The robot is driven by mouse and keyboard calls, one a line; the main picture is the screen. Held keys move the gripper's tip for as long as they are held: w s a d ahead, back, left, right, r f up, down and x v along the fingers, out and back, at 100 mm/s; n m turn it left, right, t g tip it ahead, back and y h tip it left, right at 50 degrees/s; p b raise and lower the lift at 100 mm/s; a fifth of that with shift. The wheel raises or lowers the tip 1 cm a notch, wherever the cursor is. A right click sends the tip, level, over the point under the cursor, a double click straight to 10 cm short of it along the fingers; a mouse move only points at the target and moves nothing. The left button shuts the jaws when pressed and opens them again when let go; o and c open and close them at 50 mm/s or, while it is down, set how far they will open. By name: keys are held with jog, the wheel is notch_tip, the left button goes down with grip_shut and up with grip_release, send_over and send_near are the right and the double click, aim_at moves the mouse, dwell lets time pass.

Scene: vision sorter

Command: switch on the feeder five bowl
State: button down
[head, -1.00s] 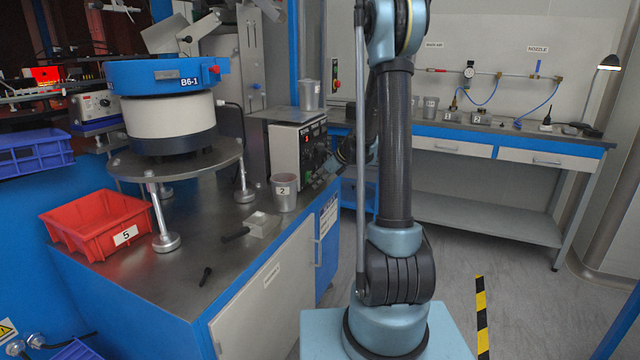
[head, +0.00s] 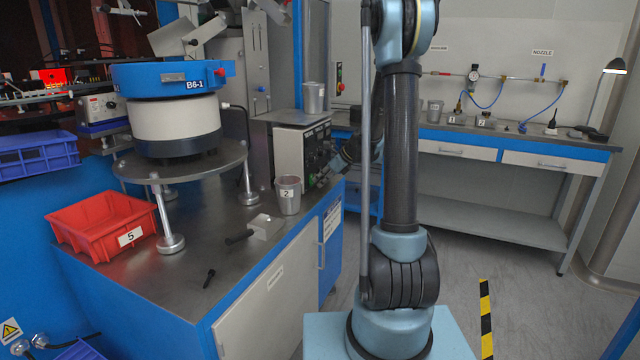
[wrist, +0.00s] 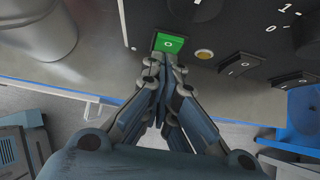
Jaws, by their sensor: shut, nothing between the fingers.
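The feeder bowl (head: 168,77), a blue ring labelled B6-1 on a cream and dark drum, stands on a round metal plate in the head view. A red bin marked 5 (head: 101,226) sits below it. A control box (head: 292,157) with a dark front stands to its right. In the wrist view a green rocker switch (wrist: 168,42) marked O sits on the box's dark panel. My gripper (wrist: 168,62) is shut and empty, its tips right at the switch's lower edge; I cannot tell if they touch. In the head view my arm partly hides the gripper.
A grey cup marked 2 (head: 288,195) stands on the bench near the box.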

jog(key=d+f+v, duration=0.1)
jog(key=v, duration=1.1)
jog(key=shift+s+d+r, duration=0.15)
jog(key=shift+s+d, duration=0.05)
jog(key=shift+s, duration=0.05)
jog(key=shift+s+d+f+h, duration=0.1)
jog(key=shift+d+f+h, duration=0.2)
jog(key=shift+f+h, duration=0.15)
jog(key=shift+f, duration=0.1)
jog(key=x, duration=0.4)
jog(key=a+x, duration=0.1)
jog(key=x, duration=0.3)
jog(key=r+x, duration=0.1)
jog(key=x, duration=0.3)
jog(key=shift+a, duration=0.25)
jog(key=shift+w+a, duration=0.4)
jog(key=shift+a, duration=0.1)
